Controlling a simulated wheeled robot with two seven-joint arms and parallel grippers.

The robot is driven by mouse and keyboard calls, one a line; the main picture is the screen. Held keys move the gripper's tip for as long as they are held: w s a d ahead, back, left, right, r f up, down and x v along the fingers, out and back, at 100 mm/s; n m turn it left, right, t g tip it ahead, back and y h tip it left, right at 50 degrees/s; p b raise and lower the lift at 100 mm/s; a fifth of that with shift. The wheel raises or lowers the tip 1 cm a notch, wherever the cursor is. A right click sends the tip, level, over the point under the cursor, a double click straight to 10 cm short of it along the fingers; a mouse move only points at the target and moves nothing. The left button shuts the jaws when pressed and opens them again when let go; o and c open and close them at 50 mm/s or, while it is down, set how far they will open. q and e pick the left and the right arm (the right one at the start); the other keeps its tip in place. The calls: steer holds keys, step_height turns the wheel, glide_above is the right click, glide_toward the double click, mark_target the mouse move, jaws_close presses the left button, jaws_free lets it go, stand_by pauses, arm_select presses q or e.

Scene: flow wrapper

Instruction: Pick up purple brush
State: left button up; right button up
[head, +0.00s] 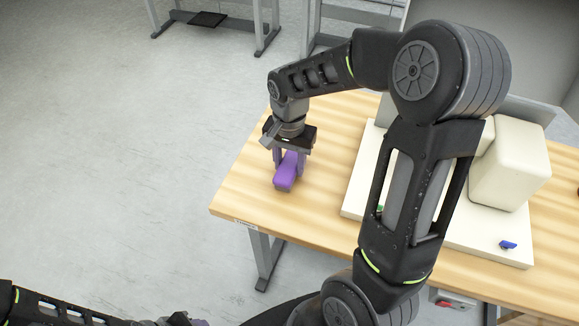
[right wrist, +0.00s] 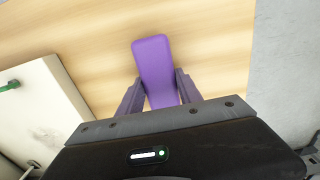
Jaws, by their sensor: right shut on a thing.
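The purple brush (head: 286,174) is at the left end of the wooden table, under my right gripper (head: 290,158). My right gripper is shut on the brush, with one finger on each side of it. In the right wrist view the brush (right wrist: 154,62) stands out beyond the fingers of the right gripper (right wrist: 158,92). I cannot tell whether the brush touches the table or is just above it. My left arm shows at the lower left of the head view. Its gripper is not clearly visible.
The wooden table (head: 240,190) has free room around the brush. A cream machine base (head: 355,195) with a cream block (head: 510,165) and a small blue part (head: 508,245) stands to the right, partly behind my right arm. A green part (right wrist: 10,86) shows in the wrist view.

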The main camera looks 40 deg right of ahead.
mark_target(290, 163)
jaws_close()
steer(key=shift+r, duration=0.1)
step_height(290, 163, up, 10)
steer(key=shift+f, duration=0.1)
stand_by(0.4)
stand_by(0.4)
steer(key=shift+o, duration=1.4)
jaws_free()
steer(key=c, duration=0.6)
